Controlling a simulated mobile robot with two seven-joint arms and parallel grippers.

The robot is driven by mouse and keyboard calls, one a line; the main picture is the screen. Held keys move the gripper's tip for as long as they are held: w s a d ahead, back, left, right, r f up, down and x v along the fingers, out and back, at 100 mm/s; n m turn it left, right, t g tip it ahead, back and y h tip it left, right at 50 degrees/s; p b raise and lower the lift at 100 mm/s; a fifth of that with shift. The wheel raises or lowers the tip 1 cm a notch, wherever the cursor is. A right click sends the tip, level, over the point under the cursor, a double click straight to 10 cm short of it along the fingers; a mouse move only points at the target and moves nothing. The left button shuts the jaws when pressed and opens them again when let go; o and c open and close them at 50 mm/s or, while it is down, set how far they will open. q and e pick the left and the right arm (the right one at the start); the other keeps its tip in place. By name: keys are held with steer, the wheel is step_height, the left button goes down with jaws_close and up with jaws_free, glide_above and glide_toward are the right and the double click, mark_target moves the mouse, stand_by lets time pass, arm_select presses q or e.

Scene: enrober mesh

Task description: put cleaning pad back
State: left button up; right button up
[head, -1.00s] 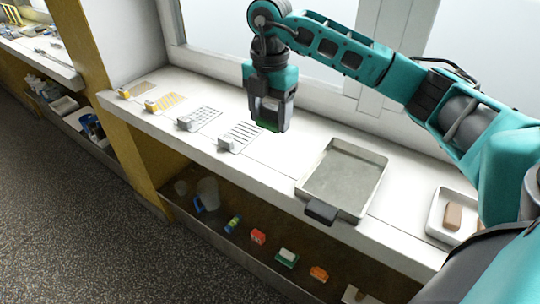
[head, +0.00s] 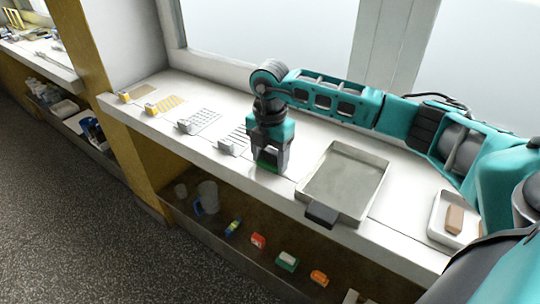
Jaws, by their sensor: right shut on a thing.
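My right gripper (head: 269,163) is above the white counter, left of the grey metal tray. It is shut on a small dark thing with a green underside, which I take to be the cleaning pad (head: 266,168). The jaws hide most of it. I cannot tell whether it touches the counter. A white dish (head: 436,228) at the right holds a brown block (head: 454,220). My left gripper is not in view.
The handled metal tray (head: 327,180) stands just right of my gripper. Several small wire and slatted tools (head: 184,126) lie along the counter to the left. A lower shelf holds a cup (head: 208,195), a red box (head: 258,241) and a green-and-white box (head: 287,261).

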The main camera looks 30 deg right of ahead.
mark_target(269, 153)
steer(key=shift+f, duration=0.15)
steer(key=o, duration=1.1)
step_height(269, 153, up, 12)
steer(key=s+a+f+n+g+y, duration=0.1)
steer(key=s+a+f+n+y, duration=0.2)
steer(key=a, duration=0.5)
steer(key=s+a+f+n+g+y, duration=0.1)
steer(key=a+f+n+y, duration=0.15)
steer(key=a+y, duration=0.45)
steer(key=s+a+r+m+t+y, duration=0.1)
steer(key=a+r+m+t+y, duration=0.15)
steer(key=a+y, duration=0.3)
steer(key=s+a+r+m+t+y, duration=0.1)
steer(key=s+a+t+y, duration=0.1)
steer(key=a+t+y, duration=0.3)
steer(key=w+d+f+m+t+h, duration=0.2)
steer(key=d+f+m+t+h, duration=0.75)
steer(key=m, duration=0.75)
steer(key=s+d+f+m+g+h, duration=0.2)
steer(key=s+f+h, duration=0.2)
steer(key=s+f, duration=0.2)
steer(key=s+d+f+m+g+h, duration=0.2)
steer(key=s+f+h, duration=0.3)
steer(key=f, duration=0.5)
steer(key=shift+s+d+f+m, duration=0.2)
steer(key=shift+s+m, duration=0.2)
steer(key=shift+s, duration=0.25)
